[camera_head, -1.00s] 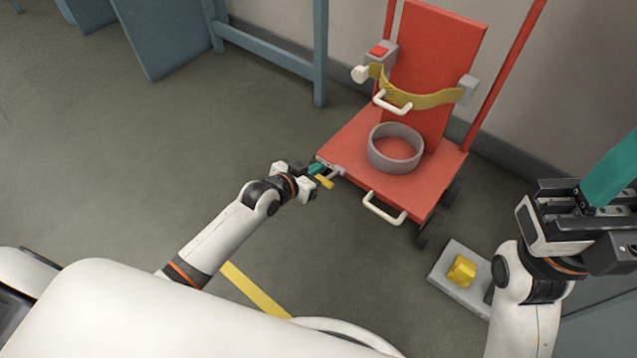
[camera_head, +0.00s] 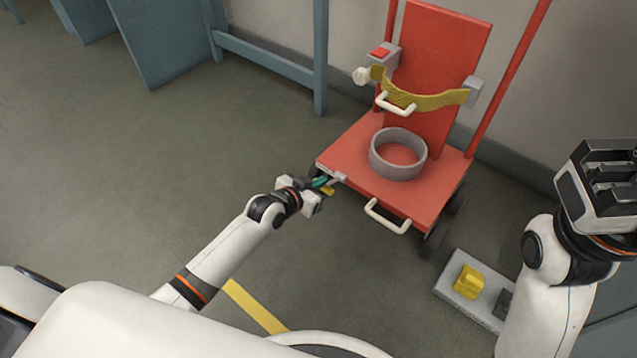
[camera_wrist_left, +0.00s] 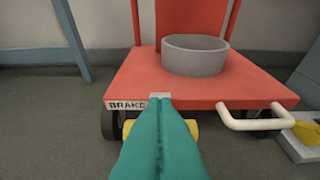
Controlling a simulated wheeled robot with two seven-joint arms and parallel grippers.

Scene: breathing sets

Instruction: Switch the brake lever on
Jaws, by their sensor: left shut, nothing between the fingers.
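The red cart (camera_head: 350,146) has a white "BRAKE" label (camera_wrist_left: 127,104) on its front left edge. A small grey bracket (camera_wrist_left: 160,95) sits there. The brake lever shows as a yellow piece (camera_head: 328,190) beside my left fingertips. In the left wrist view its yellow ends (camera_wrist_left: 193,128) stick out on both sides of my fingers, which hide its middle. My left gripper (camera_head: 320,182) has its teal fingers together with nothing between them, at the cart's front left corner. Whether they touch the lever I cannot tell. My right gripper (camera_head: 610,180) is raised at the right; its fingers are hidden.
A grey ring (camera_head: 398,154) stands on the cart, below a yellow strap (camera_head: 430,101). A white handle (camera_head: 387,216) juts from the cart's front edge. Blue frames (camera_head: 265,62) stand behind left.

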